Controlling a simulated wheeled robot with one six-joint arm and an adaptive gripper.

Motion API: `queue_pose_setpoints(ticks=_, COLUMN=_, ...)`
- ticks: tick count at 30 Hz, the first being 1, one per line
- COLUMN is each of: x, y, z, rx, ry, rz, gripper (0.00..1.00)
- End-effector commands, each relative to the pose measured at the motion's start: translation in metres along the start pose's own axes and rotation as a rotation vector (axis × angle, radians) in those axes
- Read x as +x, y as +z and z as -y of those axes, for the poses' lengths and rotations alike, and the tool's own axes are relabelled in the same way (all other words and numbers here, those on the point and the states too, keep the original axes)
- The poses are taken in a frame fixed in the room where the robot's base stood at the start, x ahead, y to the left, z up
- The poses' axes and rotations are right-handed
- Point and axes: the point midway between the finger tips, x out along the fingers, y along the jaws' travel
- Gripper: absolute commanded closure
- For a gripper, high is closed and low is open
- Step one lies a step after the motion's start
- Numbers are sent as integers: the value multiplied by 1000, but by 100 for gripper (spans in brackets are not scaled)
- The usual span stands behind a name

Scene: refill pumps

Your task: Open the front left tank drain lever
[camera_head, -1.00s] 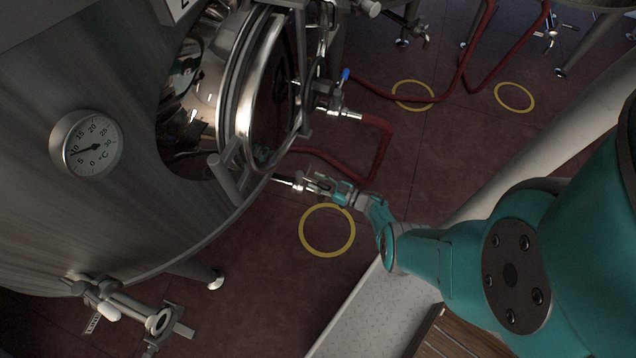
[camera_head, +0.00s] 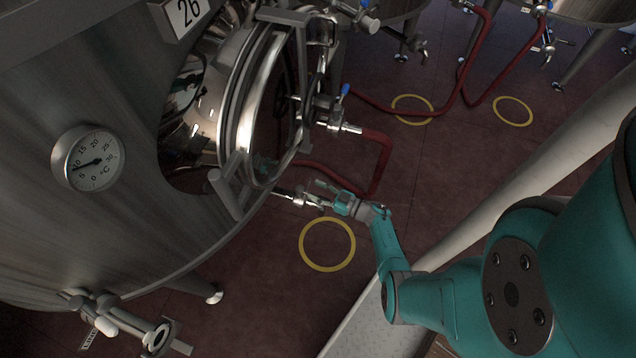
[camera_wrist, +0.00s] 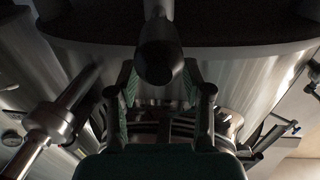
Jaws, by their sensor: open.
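The tank (camera_head: 130,215) is a large steel vessel marked 26 at the left of the head view. A small metal drain fitting (camera_head: 284,192) sticks out below its round door, and my gripper (camera_head: 318,193) is right at its outer end. In the wrist view, my gripper (camera_wrist: 160,84) is open, with one finger on each side of a dark, rounded, lever-like piece (camera_wrist: 158,62) that hangs down from above. I cannot tell whether the fingers touch it. The lever's angle is too small to read in the head view.
A blue-handled valve (camera_head: 335,108) with a red hose (camera_head: 378,160) sits above my gripper. Another valve (camera_head: 105,315) is at the lower left. A metal pipe (camera_wrist: 50,125) stands left in the wrist view. The floor around the yellow ring (camera_head: 327,244) is clear.

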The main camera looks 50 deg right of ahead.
Motion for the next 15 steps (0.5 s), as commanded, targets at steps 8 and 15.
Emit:
queue_pose_setpoints(ticks=8, x=0, y=-33, z=1, rx=-3, ry=0, rz=0, gripper=50)
queue_pose_setpoints(ticks=15, x=0, y=-52, z=0, rx=-1, ry=0, rz=0, gripper=50)
